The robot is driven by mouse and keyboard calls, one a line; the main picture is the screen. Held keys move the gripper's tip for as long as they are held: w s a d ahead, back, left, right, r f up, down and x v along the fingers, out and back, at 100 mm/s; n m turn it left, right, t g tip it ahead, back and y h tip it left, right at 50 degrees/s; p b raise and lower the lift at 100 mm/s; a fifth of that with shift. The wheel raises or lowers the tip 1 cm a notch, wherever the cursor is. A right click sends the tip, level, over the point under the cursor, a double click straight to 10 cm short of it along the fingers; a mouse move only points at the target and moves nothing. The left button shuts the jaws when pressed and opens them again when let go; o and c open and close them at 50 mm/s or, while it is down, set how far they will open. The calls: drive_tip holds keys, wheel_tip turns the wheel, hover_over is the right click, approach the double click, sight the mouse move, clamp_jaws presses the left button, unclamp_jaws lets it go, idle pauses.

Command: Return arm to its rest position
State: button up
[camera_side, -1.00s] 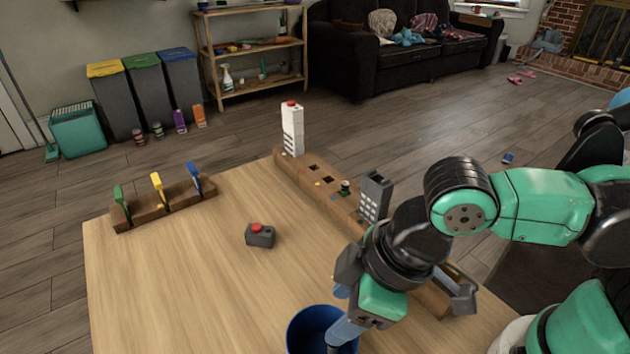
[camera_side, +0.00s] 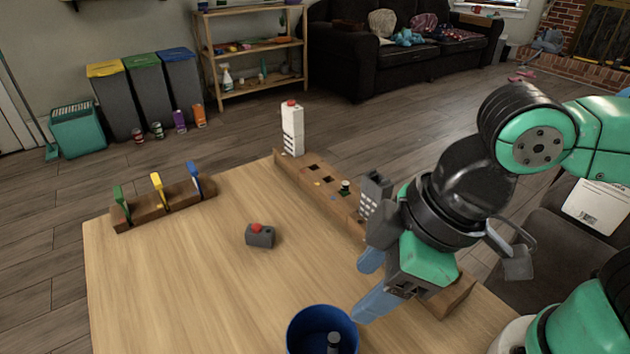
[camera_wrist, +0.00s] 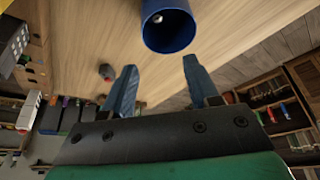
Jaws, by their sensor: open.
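My gripper (camera_side: 360,292) is open, with its two blue fingers apart and nothing between them. It is above the front right part of the wooden table (camera_side: 190,290), to the upper right of a blue cup-like bin (camera_side: 294,335). In the wrist view my gripper (camera_wrist: 160,72) also shows empty, with the blue bin (camera_wrist: 168,40) beyond the fingertips. A small grey cylindrical object (camera_side: 334,341) lies inside the bin.
A grey box with a red button (camera_side: 260,236) and a wooden rack with coloured tabs (camera_side: 167,203) stand left.

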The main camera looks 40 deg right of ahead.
drive_tip(key=w+d+m+t+h, duration=0.1)
drive_tip(key=w+d+m, duration=0.2)
drive_tip(key=d, duration=0.2)
drive_tip(key=w+d+m+t+h, duration=0.1)
drive_tip(key=w+d+m, duration=0.2)
drive_tip(key=d, duration=0.3)
drive_tip(key=w+d+f+m+t+h, duration=0.1)
drive_tip(key=w+d+m+t, duration=0.1)
drive_tip(key=d, duration=0.3)
drive_tip(key=shift+w+d+f+m, duration=0.1)
drive_tip(key=shift+w+d+m, duration=0.05)
drive_tip(key=shift+w+m, duration=0.35)
